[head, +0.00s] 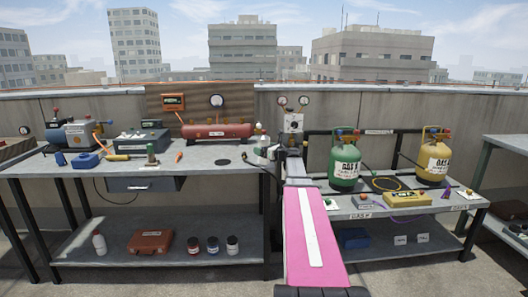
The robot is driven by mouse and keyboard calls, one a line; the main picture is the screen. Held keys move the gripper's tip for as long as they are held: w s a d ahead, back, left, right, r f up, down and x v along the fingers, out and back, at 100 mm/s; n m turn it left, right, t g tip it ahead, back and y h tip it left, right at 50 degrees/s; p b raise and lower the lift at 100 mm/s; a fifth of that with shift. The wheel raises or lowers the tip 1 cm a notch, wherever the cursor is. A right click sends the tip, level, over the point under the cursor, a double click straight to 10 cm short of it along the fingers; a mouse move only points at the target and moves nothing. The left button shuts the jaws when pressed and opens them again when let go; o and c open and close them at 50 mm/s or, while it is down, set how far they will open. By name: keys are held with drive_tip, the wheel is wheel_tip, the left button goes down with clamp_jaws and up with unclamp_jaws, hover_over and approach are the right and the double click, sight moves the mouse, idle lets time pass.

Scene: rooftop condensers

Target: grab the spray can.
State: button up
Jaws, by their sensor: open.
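A white can-like container with a reddish top (99,243) stands upright on the left bench's lower shelf; it looks like a spray can, but its label is too small to read. A small white and green bottle (264,142) stands on the bench top near the end of my arm; I cannot tell whether it is a spray can. My pink arm reaches forward from the bottom centre. My gripper (285,152) is at its far end, between the two benches, open, far from the shelf container. Its fingers are small and hard to make out.
The left bench (220,170) carries a red tank (217,131), a blue pump (76,134) and tools. A red case (151,241) and several jars (213,245) share its lower shelf. Green (345,162) and yellow (433,160) gas cylinders stand on the right bench (400,211).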

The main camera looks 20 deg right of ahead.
drive_tip(key=c, duration=1.2)
drive_tip(key=shift+c, duration=0.2)
drive_tip(key=shift+r, duration=0.1)
